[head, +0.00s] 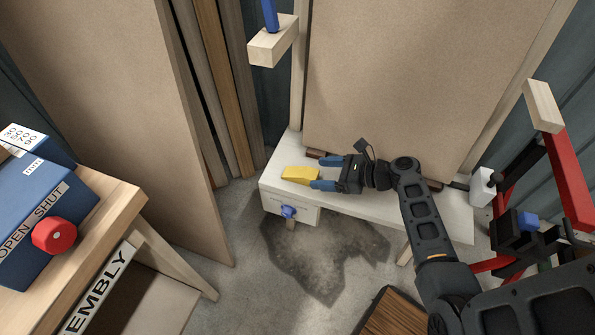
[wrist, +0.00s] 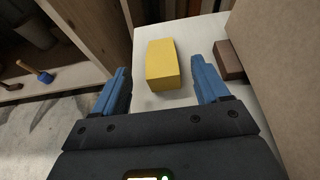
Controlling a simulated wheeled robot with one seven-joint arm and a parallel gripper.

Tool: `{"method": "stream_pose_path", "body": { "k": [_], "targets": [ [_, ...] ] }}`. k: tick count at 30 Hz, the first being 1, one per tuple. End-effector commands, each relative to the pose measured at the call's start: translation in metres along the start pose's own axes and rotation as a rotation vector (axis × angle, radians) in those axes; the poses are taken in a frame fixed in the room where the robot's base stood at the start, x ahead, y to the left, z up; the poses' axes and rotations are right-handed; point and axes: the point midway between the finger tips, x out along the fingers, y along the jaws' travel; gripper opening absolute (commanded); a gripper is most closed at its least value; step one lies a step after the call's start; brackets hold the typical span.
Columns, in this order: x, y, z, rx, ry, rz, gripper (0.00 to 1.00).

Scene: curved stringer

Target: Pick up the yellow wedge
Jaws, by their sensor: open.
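The yellow wedge (head: 300,174) lies on the left end of a low white bench (head: 400,212) in the head view. In the wrist view the yellow wedge (wrist: 162,66) sits between and a little beyond the blue fingertips. My gripper (head: 325,172) is open, with its two blue fingers pointing left toward the wedge. In the wrist view my gripper (wrist: 162,82) has clear gaps between each finger and the wedge. Nothing is held. Whether the fingers are level with the wedge is hard to tell.
A large brown board (head: 390,80) stands behind the bench. A brown block (wrist: 228,60) lies right of the right finger. A blue knob (head: 288,212) sticks out of the bench front. A workbench (head: 120,205) with a blue box (head: 35,205) stands left. A red frame (head: 568,170) is at right.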

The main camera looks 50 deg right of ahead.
Motion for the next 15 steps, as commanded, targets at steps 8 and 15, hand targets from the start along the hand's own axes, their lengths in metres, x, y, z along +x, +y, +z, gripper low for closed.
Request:
{"method": "stream_pose_path", "body": {
  "k": [8, 15],
  "targets": [
    [0.032, 0.000, 0.001, -0.002, 0.001, 0.003, 0.74],
    [0.062, -0.001, 0.000, -0.002, 0.001, 0.002, 0.74]
  ]
}}
